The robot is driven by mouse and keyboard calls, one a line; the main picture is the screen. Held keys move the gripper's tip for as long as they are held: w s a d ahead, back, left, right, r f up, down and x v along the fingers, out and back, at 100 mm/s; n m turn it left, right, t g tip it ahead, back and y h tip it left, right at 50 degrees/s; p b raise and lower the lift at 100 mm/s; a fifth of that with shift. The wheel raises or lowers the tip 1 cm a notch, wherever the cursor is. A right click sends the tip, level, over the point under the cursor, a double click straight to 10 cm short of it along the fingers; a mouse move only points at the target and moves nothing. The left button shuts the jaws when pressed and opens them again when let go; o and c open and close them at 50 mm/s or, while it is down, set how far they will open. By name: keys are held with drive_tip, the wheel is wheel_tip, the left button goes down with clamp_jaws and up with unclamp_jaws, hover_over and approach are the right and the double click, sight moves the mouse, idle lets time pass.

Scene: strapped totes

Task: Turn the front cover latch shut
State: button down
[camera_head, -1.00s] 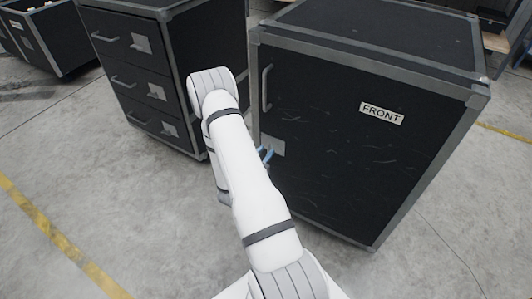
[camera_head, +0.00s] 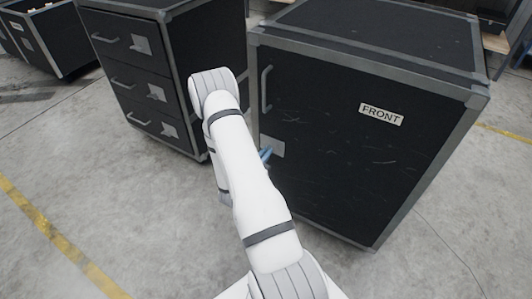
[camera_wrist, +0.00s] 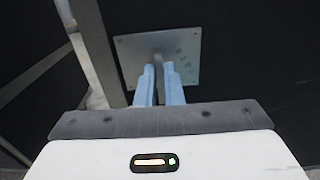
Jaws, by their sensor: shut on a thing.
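The front case (camera_head: 340,110) is a black box with grey metal edges and a white FRONT label (camera_head: 381,113) on its face. A grey latch plate (camera_head: 277,148) sits at the left of that face, below a grey handle (camera_head: 266,88); the plate also shows in the wrist view (camera_wrist: 187,58). My gripper (camera_wrist: 159,68) has its two blue fingers at the plate, shut on the small latch (camera_wrist: 158,57) between them. The fingertips hide most of the latch, so its angle is hard to tell. In the head view my arm hides most of the gripper (camera_head: 265,154).
A black case with several drawers (camera_head: 140,80) stands close to the left of the front case, with a narrow gap between. Another dark case (camera_head: 55,40) is at the far left. The grey floor in front is clear, with a yellow line (camera_head: 60,240).

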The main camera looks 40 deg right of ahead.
drive_tip(key=m+b, duration=1.7)
drive_tip(key=shift+a+f, duration=0.1)
drive_tip(key=shift+f, duration=0.1)
drive_tip(key=shift+m, duration=0.4)
drive_tip(key=c, duration=1.6)
unclamp_jaws()
drive_tip(key=shift+s, duration=0.1)
drive_tip(key=shift+o, duration=0.2)
drive_tip(key=p+v, duration=0.1)
drive_tip(key=v, duration=0.6)
drive_tip(key=shift+s+a, duration=0.15)
drive_tip(key=shift+a, duration=0.2)
